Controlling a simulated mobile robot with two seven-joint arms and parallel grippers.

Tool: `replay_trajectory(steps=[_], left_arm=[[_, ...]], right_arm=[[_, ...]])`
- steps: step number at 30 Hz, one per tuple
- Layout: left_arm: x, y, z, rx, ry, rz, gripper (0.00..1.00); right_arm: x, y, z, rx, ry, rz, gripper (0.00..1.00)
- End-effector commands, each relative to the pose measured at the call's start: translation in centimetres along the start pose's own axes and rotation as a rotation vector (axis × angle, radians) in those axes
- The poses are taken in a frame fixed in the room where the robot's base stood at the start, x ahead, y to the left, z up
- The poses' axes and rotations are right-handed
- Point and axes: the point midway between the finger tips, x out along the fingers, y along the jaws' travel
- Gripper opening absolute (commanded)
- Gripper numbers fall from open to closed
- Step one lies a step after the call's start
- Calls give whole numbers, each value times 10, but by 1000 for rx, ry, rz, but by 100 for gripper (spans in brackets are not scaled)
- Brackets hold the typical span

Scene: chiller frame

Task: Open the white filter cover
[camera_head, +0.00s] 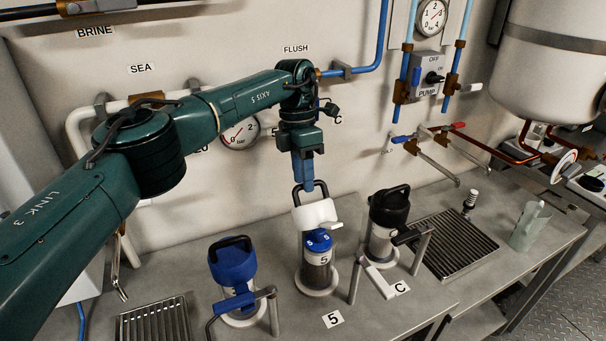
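The white filter cover (315,214) sits at the top of the middle filter housing (317,272), marked 5, on the grey bench. A dark loop handle (298,190) rises from the cover. A blue cap (318,240) shows just below the cover's front. My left gripper (303,183) points down from the arm, with its blue fingers directly above and partly in front of the loop handle. The fingers look close together, but whether they hold the handle or only stand by it cannot be told. My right gripper is not in view.
A blue-topped filter (233,262) stands to the left and a black-topped filter (388,210) to the right, both with brackets. Drain grates (447,246) lie on the bench. A clear jug (529,226) stands at the right. Pipes and gauges line the wall.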

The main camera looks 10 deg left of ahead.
Motion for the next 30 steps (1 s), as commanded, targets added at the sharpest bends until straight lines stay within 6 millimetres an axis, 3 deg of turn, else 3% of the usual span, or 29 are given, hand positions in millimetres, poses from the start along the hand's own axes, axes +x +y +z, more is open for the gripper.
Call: replay_trajectory(steps=[11, 15, 30], left_arm=[[-56, -2, 1, 0, -2, 2, 33], [-68, -1, 0, -1, 0, 1, 33], [-74, -1, 0, 1, 0, 1, 33]], right_arm=[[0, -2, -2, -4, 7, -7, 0], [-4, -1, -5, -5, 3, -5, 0], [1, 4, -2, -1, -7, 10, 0]])
